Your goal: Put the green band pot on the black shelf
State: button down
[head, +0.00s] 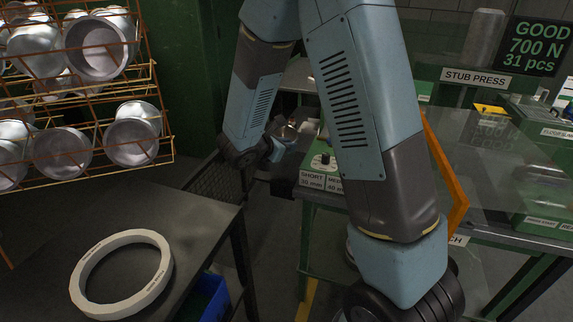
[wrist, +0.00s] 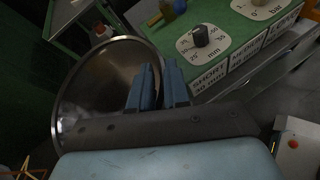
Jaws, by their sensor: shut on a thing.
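A round steel pot (wrist: 100,90) fills the left half of the wrist view, its open mouth and shiny inside facing the camera. My gripper (wrist: 158,75) is shut on the pot's rim at its right side. No green band shows on this pot; its outer wall is hidden. In the head view my gripper (head: 283,140) is small and far off beyond my bent arm, and the pot there is mostly hidden. A dark mesh surface (head: 218,180) lies left of my gripper; I cannot tell whether it is the black shelf.
An orange wire rack (head: 95,178) with several steel pots stands at the left. A white ring (head: 122,275) lies on a dark table (head: 200,215). A green bench with a dial (head: 323,162) is near my gripper. A clear guard panel (head: 490,150) stands right of my arm.

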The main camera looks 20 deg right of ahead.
notch_tip(320, 180, down, 8)
jog(key=shift+d+r, duration=0.15)
jog(key=shift+d, duration=0.2)
dwell(0.4)
jog(key=c, duration=1.1)
grip_release()
